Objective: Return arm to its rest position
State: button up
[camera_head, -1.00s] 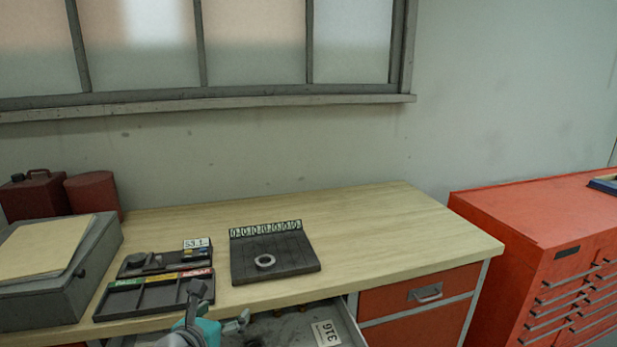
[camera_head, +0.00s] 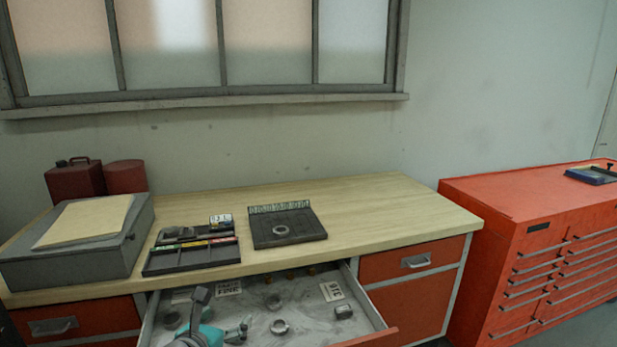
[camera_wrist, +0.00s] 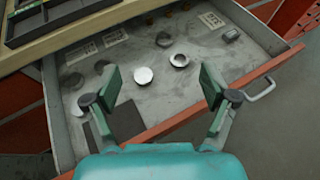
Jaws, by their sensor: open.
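My gripper (camera_wrist: 161,92) is open and empty in the wrist view, its two green-padded fingers spread apart above the open drawer (camera_wrist: 150,105). In the head view my gripper (camera_head: 228,330) shows at the bottom, partly cut off and partly hidden by my arm, over the left part of the drawer. Inside the drawer lie a metal ring (camera_wrist: 179,60), a bright round disc (camera_wrist: 143,75) and a small dark block (camera_wrist: 231,35). No part is between the fingers.
The workbench (camera_head: 370,208) carries a black tray with a ring (camera_head: 286,233), a divided tray (camera_head: 190,258) and a grey box (camera_head: 115,255). The drawer front (camera_head: 370,338) juts out from the bench. A red tool cabinet (camera_head: 500,240) stands at right; floor is clear beside it.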

jog(key=s+d+f+m+y, duration=0.1)
jog(key=s+d+f+m, duration=0.35)
jog(key=d+f, duration=0.65)
jog(key=s+d+f+m+y, duration=0.2)
jog(key=s+d+f+m, duration=0.2)
jog(key=s+d+f, duration=0.55)
jog(key=s+d+f+m+y, duration=0.1)
jog(key=s+d+f+m, duration=0.25)
jog(key=s, duration=0.25)
jog(key=s+d+f+m, duration=0.3)
jog(key=s+d+m, duration=0.1)
jog(key=s+m, duration=0.15)
jog(key=s+d+r+m, duration=0.2)
jog(key=s+r+m, duration=0.2)
jog(key=s, duration=0.3)
jog(key=s+d+r+m+t+h, duration=0.1)
jog(key=s+d+r+m, duration=0.2)
jog(key=s+m, duration=0.3)
jog(key=s+d+r+m, duration=0.2)
jog(key=s+r+m, duration=0.3)
jog(key=s, duration=0.4)
jog(key=shift+d+m+t+h, duration=0.25)
jog(key=shift+m+t+h, duration=0.05)
jog(key=shift+m, duration=0.25)
jog(key=shift+r, duration=0.1)
